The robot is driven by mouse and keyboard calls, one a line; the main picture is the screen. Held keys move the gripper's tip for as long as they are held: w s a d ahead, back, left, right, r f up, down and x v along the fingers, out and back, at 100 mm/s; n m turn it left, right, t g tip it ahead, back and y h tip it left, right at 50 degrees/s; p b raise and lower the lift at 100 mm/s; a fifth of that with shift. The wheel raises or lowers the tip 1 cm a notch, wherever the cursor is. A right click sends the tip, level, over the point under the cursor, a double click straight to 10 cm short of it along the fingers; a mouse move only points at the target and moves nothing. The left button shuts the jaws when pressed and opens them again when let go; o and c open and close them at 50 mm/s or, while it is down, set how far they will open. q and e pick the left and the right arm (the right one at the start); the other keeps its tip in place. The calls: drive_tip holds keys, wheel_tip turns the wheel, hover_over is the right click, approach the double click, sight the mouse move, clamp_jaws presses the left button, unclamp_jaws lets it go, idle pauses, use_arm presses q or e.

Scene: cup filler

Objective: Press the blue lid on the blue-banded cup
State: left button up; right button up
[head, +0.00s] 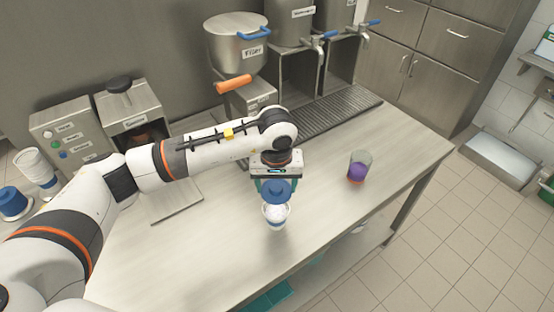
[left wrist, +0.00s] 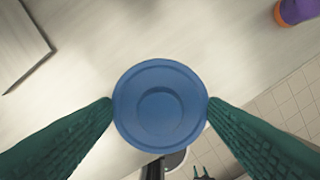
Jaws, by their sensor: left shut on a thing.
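The blue lid (head: 276,188) is gripped at its edges by my left gripper (head: 274,186), whose green fingers show on both sides of it in the left wrist view (left wrist: 160,106). The lid (left wrist: 158,104) is round with a raised ring and faces that camera. In the head view it is just above the blue-banded cup (head: 275,215), which stands upright on the table with pale contents. I cannot tell whether the lid touches the cup's rim. In the left wrist view the lid hides the cup. My right gripper cannot be made out in the head view.
Stacked cups (head: 36,170) and blue lids (head: 14,203) are at far left. Dispensers and a drip grate (head: 325,122) line the back. The table's front edge is close to the cup.

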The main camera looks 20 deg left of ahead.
use_arm(q)
drive_tip(key=shift+w+a, duration=0.1)
drive_tip(key=shift+w, duration=0.25)
drive_tip(key=shift+s+d+f+b, duration=0.15)
drive_tip(key=shift+s+f, duration=0.05)
drive_tip(key=shift+s, duration=0.3)
drive_tip(key=shift+s+d+f+b, duration=0.1)
drive_tip(key=shift+s+f+b, duration=0.1)
drive_tip(key=shift+s, duration=0.25)
drive_tip(key=shift+w+a+f, duration=0.1)
drive_tip(key=shift+w+f, duration=0.05)
drive_tip(key=shift+f, duration=0.35)
drive_tip(key=shift+w+f, duration=0.15)
drive_tip(key=shift+f, duration=0.35)
wheel_tip(320, 180, down, 3)
drive_tip(key=b, duration=0.2)
drive_tip(key=shift+r+b, duration=0.2)
drive_tip(key=shift+b, duration=0.1)
drive_tip(key=shift+f, duration=0.15)
drive_tip(key=shift+f+b, duration=0.15)
drive_tip(key=shift+b, duration=0.2)
use_arm(e)
drive_tip(key=s+f, duration=0.1)
drive_tip(key=f, duration=0.1)
drive_tip(key=s+f, duration=0.1)
drive_tip(key=f, duration=0.1)
drive_tip(key=shift+s, duration=0.35)
drive_tip(key=shift+w+d, duration=0.2)
drive_tip(key=shift+w, duration=0.05)
